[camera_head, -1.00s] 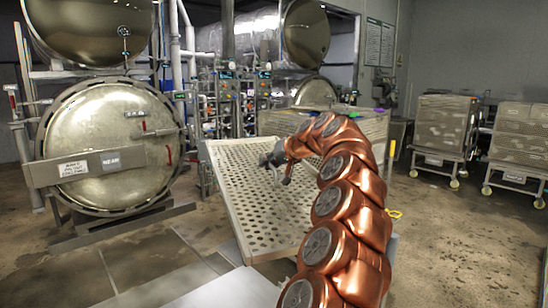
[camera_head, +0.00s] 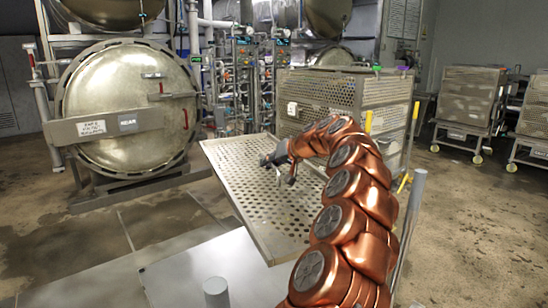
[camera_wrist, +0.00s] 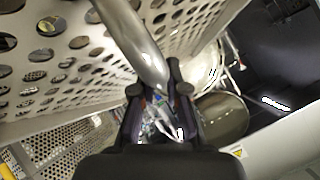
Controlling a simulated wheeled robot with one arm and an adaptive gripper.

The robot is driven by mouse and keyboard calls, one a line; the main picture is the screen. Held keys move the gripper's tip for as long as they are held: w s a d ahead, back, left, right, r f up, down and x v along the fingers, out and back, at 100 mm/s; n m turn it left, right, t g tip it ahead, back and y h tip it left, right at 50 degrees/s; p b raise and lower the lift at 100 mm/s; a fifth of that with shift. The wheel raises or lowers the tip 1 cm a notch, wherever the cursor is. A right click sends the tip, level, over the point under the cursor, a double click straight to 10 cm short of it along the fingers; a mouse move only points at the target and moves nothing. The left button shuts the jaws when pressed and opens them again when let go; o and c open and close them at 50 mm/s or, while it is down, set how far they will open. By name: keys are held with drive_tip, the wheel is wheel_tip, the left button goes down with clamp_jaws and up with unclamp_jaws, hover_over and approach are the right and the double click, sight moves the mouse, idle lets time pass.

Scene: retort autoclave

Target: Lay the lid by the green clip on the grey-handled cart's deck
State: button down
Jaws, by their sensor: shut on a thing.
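The lid (camera_head: 262,205) is a perforated metal panel, held tilted in front of me in the head view. My gripper (camera_head: 277,163) is shut on the lid's grey bar handle, which runs between the fingers in the wrist view (camera_wrist: 145,50). A flat grey deck (camera_head: 205,272) lies at the bottom of the head view, with a grey post (camera_head: 216,292) at its front and another (camera_head: 411,215) at right; these look like the grey-handled cart. The lid's near edge overlaps the deck in the picture; I cannot tell whether they touch. A small green spot (camera_head: 402,68) on the crate's rim may be the green clip.
A perforated crate (camera_head: 340,98) stands just behind the lid, with a yellow post (camera_head: 368,122) at its side. A round autoclave door (camera_head: 128,108) is at left. More loaded carts (camera_head: 467,105) stand at far right. Floor (camera_head: 60,235) is open at left.

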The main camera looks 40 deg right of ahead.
drive_tip(key=w+a+f+n+b, duration=0.1)
drive_tip(key=a+f+b, duration=0.1)
drive_tip(key=f+b, duration=0.6)
drive_tip(key=w+a+f+n+y+b, duration=0.1)
drive_tip(key=a+f+b, duration=0.2)
drive_tip(key=f+b, duration=0.5)
drive_tip(key=w+a+f+g+y+b, duration=0.1)
drive_tip(key=f+b, duration=0.8)
drive_tip(key=f, duration=1.4)
drive_tip(key=shift+w+a+f+n, duration=0.4)
drive_tip(key=shift+w+a, duration=0.2)
drive_tip(key=shift+a, duration=0.2)
drive_tip(key=shift+f, duration=0.15)
drive_tip(key=shift+f+b, duration=1.95)
drive_tip(key=shift+f, duration=0.9)
drive_tip(key=shift+f, duration=0.25)
drive_tip(key=c, duration=1.1)
unclamp_jaws()
drive_tip(key=shift+f, duration=0.1)
drive_tip(key=shift+s, duration=0.15)
